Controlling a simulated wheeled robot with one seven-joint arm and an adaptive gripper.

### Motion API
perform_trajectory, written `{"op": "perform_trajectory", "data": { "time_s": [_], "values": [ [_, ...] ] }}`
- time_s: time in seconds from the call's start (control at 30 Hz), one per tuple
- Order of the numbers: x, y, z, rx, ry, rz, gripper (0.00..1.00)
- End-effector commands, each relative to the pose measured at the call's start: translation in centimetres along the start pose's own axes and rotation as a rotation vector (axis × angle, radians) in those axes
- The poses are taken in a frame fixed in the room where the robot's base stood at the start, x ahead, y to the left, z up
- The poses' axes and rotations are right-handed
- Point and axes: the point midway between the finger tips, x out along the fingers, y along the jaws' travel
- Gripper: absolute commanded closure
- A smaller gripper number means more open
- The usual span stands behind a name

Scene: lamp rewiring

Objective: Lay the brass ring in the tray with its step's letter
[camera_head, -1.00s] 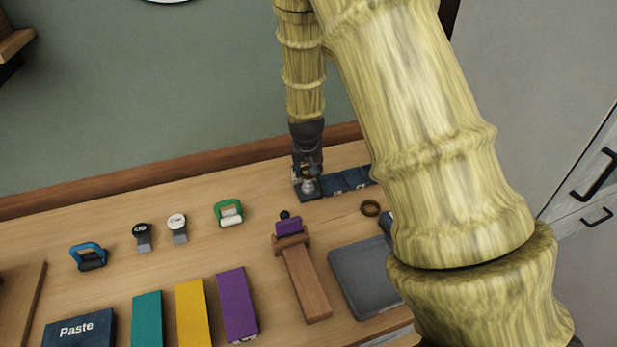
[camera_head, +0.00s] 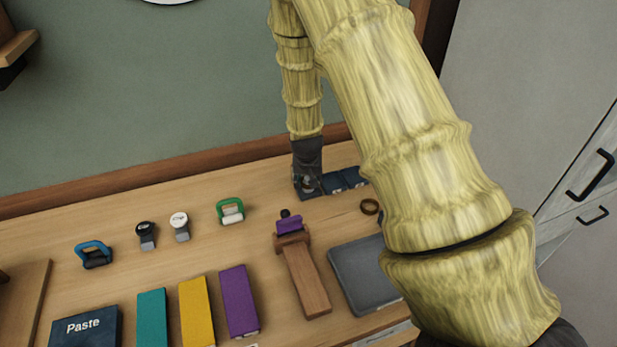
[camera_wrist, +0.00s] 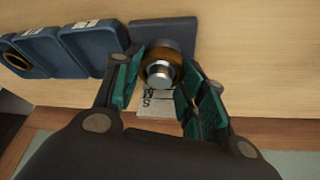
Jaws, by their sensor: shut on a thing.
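My gripper (camera_wrist: 158,80) is shut on a round metal piece (camera_wrist: 162,54) with a brass-brown body and a silver end. It holds the piece at the end tray (camera_wrist: 143,33) of a row of dark blue trays. Whether the piece touches the tray floor, I cannot tell. In the head view my gripper (camera_head: 307,187) is low at the row's left end. A brass ring (camera_head: 370,207) lies on the bench, apart from the gripper. Other trays (camera_wrist: 93,50) show in the wrist view; the leftmost contains a ring-like brass shape (camera_wrist: 14,54).
My arm hides the bench's right side.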

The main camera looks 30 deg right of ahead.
Motion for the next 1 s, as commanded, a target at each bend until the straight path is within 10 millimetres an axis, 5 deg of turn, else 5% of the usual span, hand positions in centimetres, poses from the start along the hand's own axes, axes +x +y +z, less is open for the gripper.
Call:
{"op": "perform_trajectory", "data": {
  "time_s": [0.13, 0.17, 0.3, 0.7, 1.0],
  "values": [
    [0.4, 0.0, 0.2, 0.000, 0.000, 0.000, 0.81],
    [0.4, 0.0, 0.1, 0.000, 0.000, 0.000, 0.57],
    [0.3, 0.0, 0.1, 0.000, 0.000, 0.000, 0.37],
    [0.5, 0.0, 0.2, 0.000, 0.000, 0.000, 0.37],
    [-2.1, 0.0, 0.2, 0.000, 0.003, 0.000, 0.37]
  ]
}}
